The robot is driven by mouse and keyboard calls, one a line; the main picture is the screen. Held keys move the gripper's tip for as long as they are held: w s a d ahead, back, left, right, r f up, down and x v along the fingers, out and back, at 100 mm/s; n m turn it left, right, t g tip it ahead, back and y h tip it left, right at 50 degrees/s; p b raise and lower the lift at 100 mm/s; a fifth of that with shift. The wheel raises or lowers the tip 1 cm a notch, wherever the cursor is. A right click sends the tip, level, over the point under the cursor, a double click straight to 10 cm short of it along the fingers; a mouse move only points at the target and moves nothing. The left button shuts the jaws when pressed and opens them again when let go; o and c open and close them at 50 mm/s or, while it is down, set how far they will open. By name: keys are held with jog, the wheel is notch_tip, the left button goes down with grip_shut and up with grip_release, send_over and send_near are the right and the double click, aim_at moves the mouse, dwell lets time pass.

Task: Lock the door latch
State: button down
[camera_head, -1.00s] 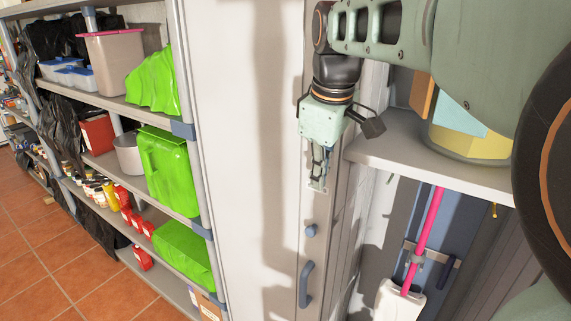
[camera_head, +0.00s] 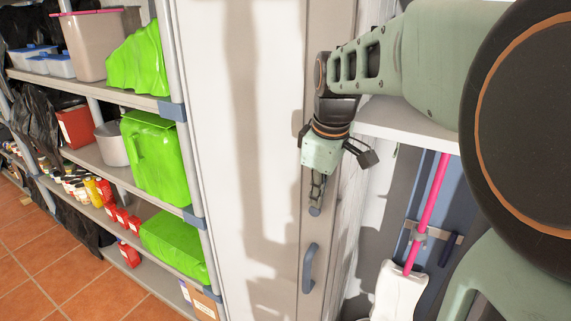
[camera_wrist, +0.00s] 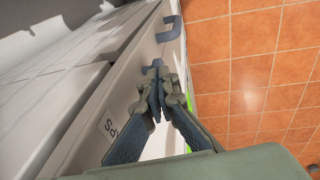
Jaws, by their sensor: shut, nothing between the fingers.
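The door (camera_head: 334,235) is a pale grey panel with a dark blue-grey curved handle (camera_head: 309,268). Above the handle is a small round blue-grey latch knob (camera_head: 314,211). My gripper (camera_head: 317,202) points down along the door, its fingertips right at the knob and partly covering it. In the wrist view my gripper's fingers (camera_wrist: 158,88) are closed together with nothing between them. The latch knob (camera_wrist: 154,66) shows just beyond the fingertips, and the handle (camera_wrist: 170,30) lies farther on. I cannot tell whether the fingers touch the knob.
A shelf unit (camera_head: 178,111) with green containers, bins and bottles stands to the left. On the right are a pale shelf board (camera_head: 405,122) and a pink-handled tool (camera_head: 432,205). Open tiled floor (camera_wrist: 270,70) lies beside the door in the wrist view.

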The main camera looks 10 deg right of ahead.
aim_at(315, 216)
jog(key=shift+w+f, duration=0.1)
jog(key=shift+f, duration=0.3)
jog(key=b+x, duration=0.1)
jog(key=x, duration=0.1)
jog(key=b+x, duration=0.1)
jog(key=b, duration=0.1)
jog(key=shift+s+d+f, duration=0.1)
jog(key=shift+s+f, duration=0.25)
jog(key=shift+f, duration=0.1)
jog(key=shift+r, duration=0.1)
